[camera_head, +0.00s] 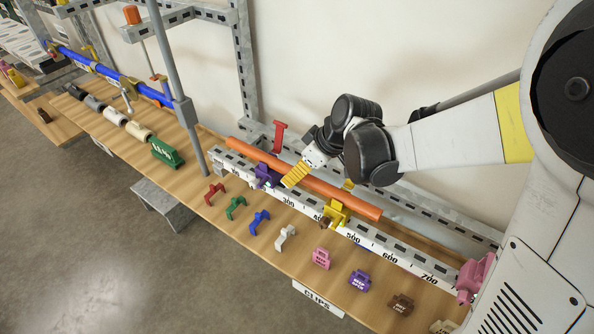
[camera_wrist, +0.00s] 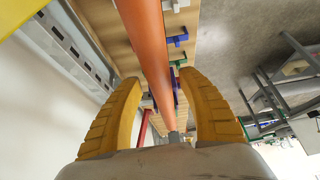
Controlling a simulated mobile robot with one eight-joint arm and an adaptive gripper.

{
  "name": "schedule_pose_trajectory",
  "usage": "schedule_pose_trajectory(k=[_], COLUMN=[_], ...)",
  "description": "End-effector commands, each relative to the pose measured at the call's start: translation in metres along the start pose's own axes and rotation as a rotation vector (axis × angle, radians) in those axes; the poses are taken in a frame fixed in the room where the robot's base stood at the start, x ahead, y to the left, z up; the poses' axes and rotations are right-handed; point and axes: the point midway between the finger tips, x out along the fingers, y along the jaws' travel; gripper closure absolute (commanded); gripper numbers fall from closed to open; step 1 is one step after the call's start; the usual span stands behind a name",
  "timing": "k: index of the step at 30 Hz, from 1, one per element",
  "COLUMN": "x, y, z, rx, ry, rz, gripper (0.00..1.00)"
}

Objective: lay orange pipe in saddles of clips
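The orange pipe (camera_head: 325,188) runs lengthwise along the rail on the bench. A purple clip (camera_head: 266,175) and a yellow clip (camera_head: 337,213) stand on the rail by the pipe; I cannot tell whether it is seated in their saddles. My gripper (camera_head: 293,176) is at the pipe, between these clips, with a yellow finger in front of it. In the wrist view, the gripper (camera_wrist: 161,80) is open, with the orange pipe (camera_wrist: 149,45) running between its spread fingers and visible gaps on both sides. The far finger is mostly hidden in the head view.
Loose clips, including red (camera_head: 214,192), green (camera_head: 235,207), blue (camera_head: 259,221) and white (camera_head: 285,237), line the bench front. A pink clamp (camera_head: 474,278) stands at the rail's right end. A grey post (camera_head: 178,85) rises left of the pipe. A red holder (camera_head: 279,136) stands behind the pipe.

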Motion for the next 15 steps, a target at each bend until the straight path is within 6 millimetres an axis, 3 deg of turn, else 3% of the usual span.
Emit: schedule_pose_trajectory(k=[7, 15], x=[-0.019, -0.079], y=[0.000, 0.000], z=[0.000, 0.001], rx=[0.000, 0.003], ry=[0.000, 0.001], rz=[0.000, 0.001], gripper=[0.52, 0.52])
